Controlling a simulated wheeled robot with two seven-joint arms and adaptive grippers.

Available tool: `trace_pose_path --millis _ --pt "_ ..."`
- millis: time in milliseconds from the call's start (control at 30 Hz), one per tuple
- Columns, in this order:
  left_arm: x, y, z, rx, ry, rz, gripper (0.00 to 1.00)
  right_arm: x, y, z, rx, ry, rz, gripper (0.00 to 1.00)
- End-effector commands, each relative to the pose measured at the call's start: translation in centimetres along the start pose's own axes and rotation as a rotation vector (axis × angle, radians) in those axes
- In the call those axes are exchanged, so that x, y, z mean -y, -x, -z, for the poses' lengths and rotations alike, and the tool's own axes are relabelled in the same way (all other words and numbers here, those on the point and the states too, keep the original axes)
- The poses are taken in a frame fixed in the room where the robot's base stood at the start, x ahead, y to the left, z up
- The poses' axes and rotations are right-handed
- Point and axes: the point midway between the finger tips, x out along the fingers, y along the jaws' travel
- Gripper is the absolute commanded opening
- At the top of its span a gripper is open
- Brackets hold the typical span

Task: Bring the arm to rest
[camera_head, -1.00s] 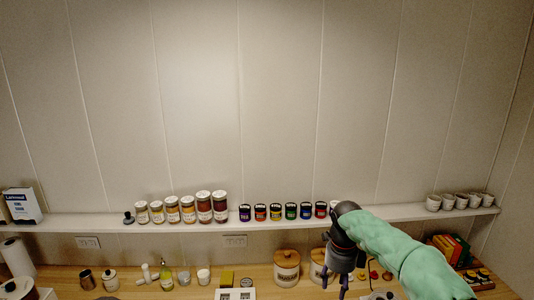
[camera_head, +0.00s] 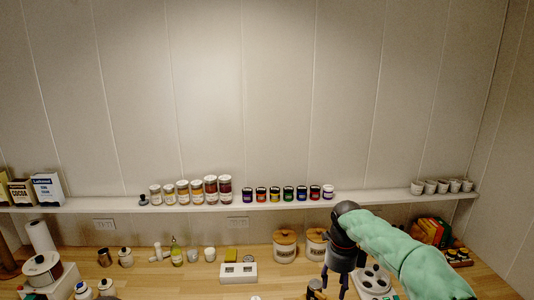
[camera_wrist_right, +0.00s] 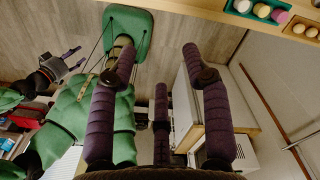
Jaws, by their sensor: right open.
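My right arm in its green sleeve comes in from the right in the head view. Its dark gripper (camera_head: 334,282) points down over the wooden counter (camera_head: 205,284), in front of the lidded canisters. In the right wrist view the purple fingers of this gripper (camera_wrist_right: 157,70) are spread apart with nothing between them. My left gripper (camera_wrist_right: 74,60) shows small at the left of the right wrist view, its thin fingers apart and empty. It is outside the head view.
A white shelf (camera_head: 380,196) along the wall carries jars (camera_head: 197,190), small coloured pots (camera_head: 288,194) and white cups (camera_head: 442,186). On the counter stand canisters (camera_head: 285,247), a white switch box (camera_head: 238,272) and a tray with round wells (camera_head: 374,282), close to the right gripper.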

Motion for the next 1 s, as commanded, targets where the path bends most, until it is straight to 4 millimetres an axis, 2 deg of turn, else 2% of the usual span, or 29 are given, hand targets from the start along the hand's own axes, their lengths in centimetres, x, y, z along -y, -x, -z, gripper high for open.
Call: trace_pose_path --millis 33,267,567,667,767,1000 --pt "0.0 0.0 0.0 0.000 0.000 0.000 0.49 0.0 0.0 0.0 0.000 0.000 0.000 0.49" --pt "0.0 0.0 0.1 -0.001 0.000 0.000 0.49 -0.3 -3.5 -0.5 0.013 0.129 -0.023 0.49" --pt "0.0 0.0 0.0 0.000 0.000 0.000 0.49 -1.5 -10.1 -1.0 0.053 0.367 -0.061 0.49" --pt "0.0 0.0 0.0 0.000 0.000 0.000 0.49 -2.2 -13.1 -0.9 0.077 0.479 -0.077 0.49" --pt "0.0 0.0 0.0 0.000 0.000 0.000 0.49 -3.5 -17.1 -0.6 0.111 0.619 -0.096 0.49" --pt "0.0 0.0 0.0 0.000 0.000 0.000 0.49 -8.7 -27.5 1.7 0.233 1.020 -0.112 0.49"
